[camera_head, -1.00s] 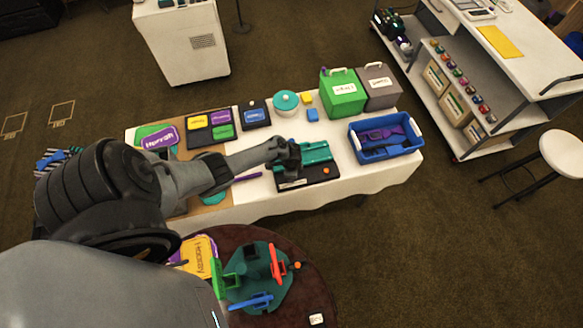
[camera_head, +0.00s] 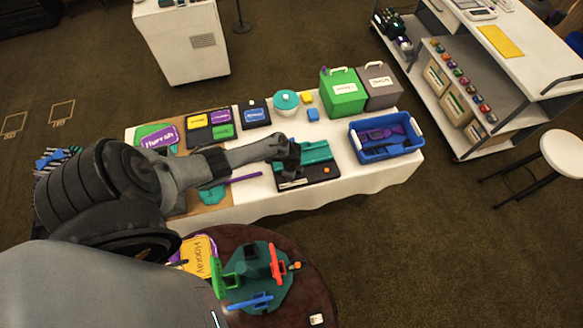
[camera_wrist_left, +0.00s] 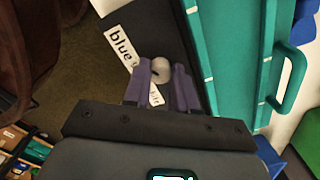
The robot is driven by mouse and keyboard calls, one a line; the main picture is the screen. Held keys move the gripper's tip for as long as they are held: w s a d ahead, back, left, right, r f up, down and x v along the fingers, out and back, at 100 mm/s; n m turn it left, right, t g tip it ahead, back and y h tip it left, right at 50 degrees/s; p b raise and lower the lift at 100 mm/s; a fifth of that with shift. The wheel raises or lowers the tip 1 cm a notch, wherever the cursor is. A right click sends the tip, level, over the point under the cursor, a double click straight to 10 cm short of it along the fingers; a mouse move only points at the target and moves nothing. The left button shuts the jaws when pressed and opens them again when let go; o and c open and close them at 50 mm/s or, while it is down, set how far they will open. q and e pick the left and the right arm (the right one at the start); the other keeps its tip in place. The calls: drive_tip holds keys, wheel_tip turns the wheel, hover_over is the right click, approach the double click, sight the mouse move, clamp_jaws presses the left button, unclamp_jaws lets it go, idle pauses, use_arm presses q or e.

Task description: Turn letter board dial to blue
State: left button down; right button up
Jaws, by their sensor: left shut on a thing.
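The letter board (camera_head: 318,175) is a dark base with a teal frame on top, near the front edge of the long white table. In the left wrist view, a pale round dial knob (camera_wrist_left: 162,70) stands on its dark face (camera_wrist_left: 160,25). A white label reading "blue" (camera_wrist_left: 122,45) lies just left of the knob. A second label (camera_wrist_left: 156,96) is partly hidden behind the fingers. My left gripper (camera_head: 291,166) reaches over the board's left part. Its purple fingers (camera_wrist_left: 161,75) are shut on the knob. The dial's pointer cannot be made out. My right gripper is not in view.
A teal handle (camera_wrist_left: 291,82) rises close right of the fingers. A blue tub (camera_head: 385,153) stands right of the board. Green (camera_head: 343,98) and grey boxes (camera_head: 378,88) are behind. A purple stick (camera_head: 244,178) lies to the left. A round table (camera_head: 310,285) with props is in front.

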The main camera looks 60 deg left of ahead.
use_arm(q)
drive_tip(key=c, duration=0.9)
unclamp_jaws()
drive_tip(key=shift+r, duration=0.1)
wheel_tip(320, 180, up, 11)
drive_tip(key=p, duration=0.3)
drive_tip(key=shift+d+p, duration=0.15)
drive_tip(key=shift+p, duration=0.25)
drive_tip(key=shift+s+f, duration=0.1)
drive_tip(key=shift+f, duration=0.1)
